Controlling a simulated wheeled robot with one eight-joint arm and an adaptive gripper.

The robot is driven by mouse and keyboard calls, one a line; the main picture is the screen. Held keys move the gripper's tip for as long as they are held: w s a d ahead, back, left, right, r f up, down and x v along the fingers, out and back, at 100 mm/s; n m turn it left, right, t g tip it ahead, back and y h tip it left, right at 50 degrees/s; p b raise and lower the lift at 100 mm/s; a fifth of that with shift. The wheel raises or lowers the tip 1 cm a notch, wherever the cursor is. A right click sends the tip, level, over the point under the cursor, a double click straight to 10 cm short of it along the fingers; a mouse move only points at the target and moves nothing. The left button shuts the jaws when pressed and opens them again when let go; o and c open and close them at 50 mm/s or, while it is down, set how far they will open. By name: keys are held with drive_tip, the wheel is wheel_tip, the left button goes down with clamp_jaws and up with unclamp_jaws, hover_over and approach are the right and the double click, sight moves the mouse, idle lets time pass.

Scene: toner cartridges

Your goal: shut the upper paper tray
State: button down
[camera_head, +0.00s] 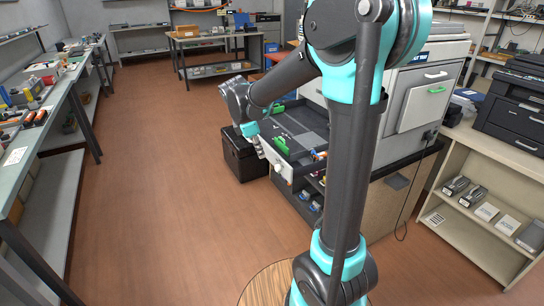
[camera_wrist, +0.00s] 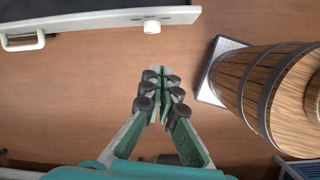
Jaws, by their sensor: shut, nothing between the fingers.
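The upper paper tray is pulled out of the large printer, with a dark inside and a pale front panel (camera_head: 283,171). In the wrist view its pale front (camera_wrist: 100,21) crosses the top left, with a white handle (camera_wrist: 22,43) and a round white knob (camera_wrist: 152,26). My gripper (camera_head: 259,150) is at the outer side of the tray front, partly hidden by its own wrist in the head view. In the wrist view my gripper (camera_wrist: 161,72) is shut and empty, its tips below the tray front in the picture. Contact is not visible.
The printer (camera_head: 425,90) stands behind my arm, which hides part of it. Small coloured items lie below the tray. A black box (camera_head: 243,158) stands left of the tray. A wooden barrel (camera_wrist: 250,85) is right of my gripper. The floor (camera_head: 150,200) to the left is clear.

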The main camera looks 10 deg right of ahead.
sight(272, 159)
drive_tip(key=w+a+r+n, duration=0.1)
drive_tip(key=w+a+n, duration=0.1)
drive_tip(key=w+n, duration=0.15)
drive_tip(key=shift+m+h, duration=0.25)
drive_tip(key=shift+h, duration=0.15)
drive_tip(key=shift+w+d+f, duration=0.4)
drive_tip(key=shift+d+f, duration=0.8)
drive_tip(key=shift+f, duration=0.3)
drive_tip(key=shift+w+d+f, duration=0.45)
drive_tip(key=shift+d+f, duration=0.7)
drive_tip(key=shift+f, duration=0.3)
drive_tip(key=shift+w+d+f, duration=0.4)
drive_tip(key=shift+d+f, duration=0.8)
drive_tip(key=shift+f, duration=0.3)
drive_tip(key=w+d, duration=0.4)
drive_tip(key=d, duration=0.8)
drive_tip(key=w+d, duration=0.4)
drive_tip(key=d, duration=0.9)
drive_tip(key=w+d, duration=0.4)
drive_tip(key=d, duration=0.8)
drive_tip(key=shift+d, duration=0.35)
